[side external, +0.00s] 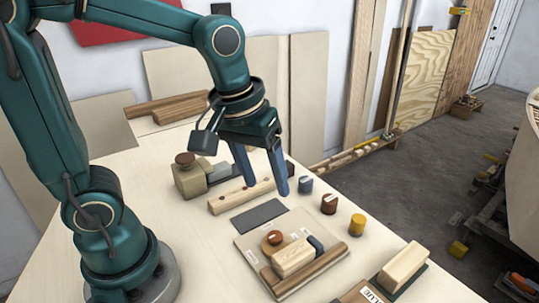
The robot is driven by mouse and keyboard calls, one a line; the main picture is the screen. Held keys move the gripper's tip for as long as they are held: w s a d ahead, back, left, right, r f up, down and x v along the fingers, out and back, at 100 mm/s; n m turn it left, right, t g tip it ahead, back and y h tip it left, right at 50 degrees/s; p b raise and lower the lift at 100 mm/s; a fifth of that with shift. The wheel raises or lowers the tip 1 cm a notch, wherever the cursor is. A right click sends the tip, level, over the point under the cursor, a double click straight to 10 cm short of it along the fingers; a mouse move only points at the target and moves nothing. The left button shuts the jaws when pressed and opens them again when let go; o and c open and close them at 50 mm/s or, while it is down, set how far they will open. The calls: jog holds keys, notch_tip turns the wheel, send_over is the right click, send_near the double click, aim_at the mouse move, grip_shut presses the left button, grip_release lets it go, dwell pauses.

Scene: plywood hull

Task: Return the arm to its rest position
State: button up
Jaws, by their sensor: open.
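My arm is teal, and its base stands at the left of the pale workbench (50,250). It arches up and over the bench. My gripper (265,188) points down with its two blue fingers apart. Nothing is between the fingers. It hangs above the bench, over or near a light wooden bar (240,196) with dark dots. The exact height of the fingertips above the bar is hard to tell from this view.
A board (255,248) holds wooden blocks and a round brown piece. Small grey (305,185), red-brown (329,204) and yellow (357,224) cylinders stand right of the gripper. A hand plane-like tool (190,178) sits behind. A block (403,266) lies at the front right.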

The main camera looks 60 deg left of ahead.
jog(key=s+a+r+m+t, duration=0.1)
jog(key=s+m+t, duration=0.1)
jog(key=s+m, duration=0.3)
jog(key=shift+s+t, duration=0.3)
jog(key=shift+s, duration=0.75)
